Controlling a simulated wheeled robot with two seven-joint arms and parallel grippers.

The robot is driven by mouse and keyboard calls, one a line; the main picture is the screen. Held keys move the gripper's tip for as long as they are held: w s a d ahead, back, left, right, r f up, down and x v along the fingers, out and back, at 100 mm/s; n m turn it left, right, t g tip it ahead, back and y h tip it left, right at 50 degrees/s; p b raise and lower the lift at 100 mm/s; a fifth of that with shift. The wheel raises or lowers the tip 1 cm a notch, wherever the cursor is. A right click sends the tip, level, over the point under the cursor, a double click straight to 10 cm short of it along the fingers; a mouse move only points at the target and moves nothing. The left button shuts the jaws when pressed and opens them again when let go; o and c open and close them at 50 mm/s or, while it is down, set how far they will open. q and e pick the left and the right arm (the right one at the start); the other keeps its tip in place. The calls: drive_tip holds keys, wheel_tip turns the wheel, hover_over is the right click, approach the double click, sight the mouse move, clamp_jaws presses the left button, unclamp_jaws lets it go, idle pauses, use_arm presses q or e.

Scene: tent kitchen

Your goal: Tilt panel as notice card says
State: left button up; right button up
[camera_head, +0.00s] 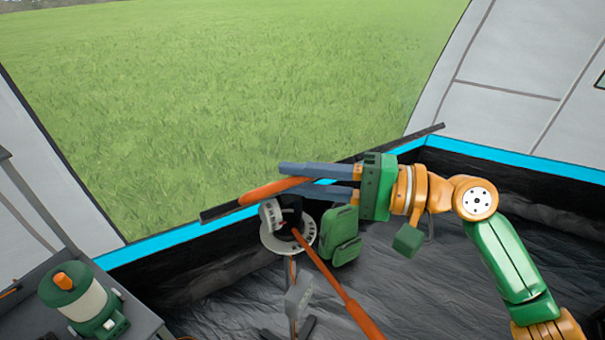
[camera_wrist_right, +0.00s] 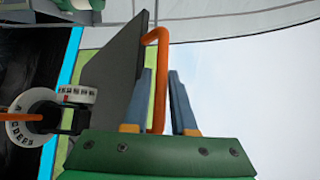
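The dark panel (camera_head: 400,142) shows nearly edge-on in the head view, slanting across the tent's open side. Its flat grey face shows in the right wrist view (camera_wrist_right: 112,75). An orange bar handle (camera_wrist_right: 160,80) stands out from the panel; it also shows in the head view (camera_head: 268,190). My right gripper (camera_head: 283,178) is open, with its two blue-grey fingers (camera_wrist_right: 160,92) on either side of the handle and a visible gap to one finger. A white lettered dial ring (camera_head: 272,240) and a numbered drum (camera_wrist_right: 77,93) sit below the panel. No readable notice card shows. My left gripper is out of view.
A long orange-ended lever (camera_head: 362,318) reaches from the dial's stand toward the front. A green backpack (camera_head: 340,240) is close beside the stand. Dark floor (camera_head: 420,295) is open at the right.

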drive_tip(key=shift+o, duration=1.2)
drive_tip(key=b+v, duration=0.3)
drive_tip(key=v, duration=0.4)
